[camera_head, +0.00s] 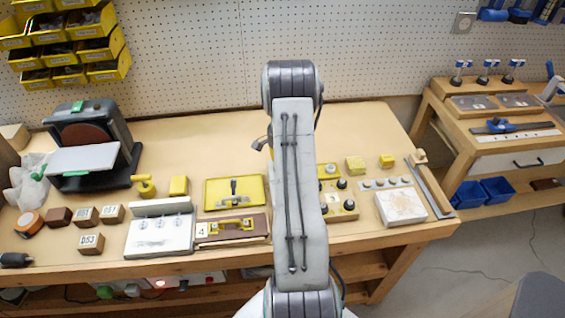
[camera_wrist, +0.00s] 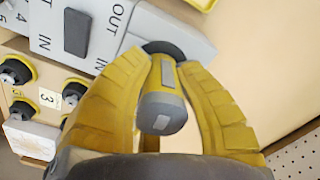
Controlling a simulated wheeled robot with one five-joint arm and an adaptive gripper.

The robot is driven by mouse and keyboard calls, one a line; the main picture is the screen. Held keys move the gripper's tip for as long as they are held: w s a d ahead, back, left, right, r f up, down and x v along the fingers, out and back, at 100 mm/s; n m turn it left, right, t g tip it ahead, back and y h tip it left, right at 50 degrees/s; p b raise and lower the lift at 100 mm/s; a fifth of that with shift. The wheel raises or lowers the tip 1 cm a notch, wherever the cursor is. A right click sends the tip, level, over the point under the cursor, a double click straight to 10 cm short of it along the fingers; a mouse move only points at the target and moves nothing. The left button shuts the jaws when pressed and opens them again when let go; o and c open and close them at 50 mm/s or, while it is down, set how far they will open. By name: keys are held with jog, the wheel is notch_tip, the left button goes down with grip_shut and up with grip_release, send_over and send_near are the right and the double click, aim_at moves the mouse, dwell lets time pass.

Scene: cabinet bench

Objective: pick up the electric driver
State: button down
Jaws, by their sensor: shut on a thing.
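A grey block (camera_wrist: 112,42) with IN and OUT labels lies right by the fingertips. I cannot tell whether the driver is clear of it. In the head view, my arm hides the gripper and most of what it holds.
A yellow tray (camera_head: 235,202) and white fixture (camera_head: 159,236) stand left. A sander (camera_head: 88,140) is at far left. The bench's back is mostly clear.

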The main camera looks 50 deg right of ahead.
notch_tip(320, 180, up, 10)
jog(key=shift+f+b, duration=0.1)
jog(key=shift+b, duration=0.4)
jog(key=c, duration=1.5)
grip_release()
grip_shut()
jog(key=shift+s+d, duration=0.1)
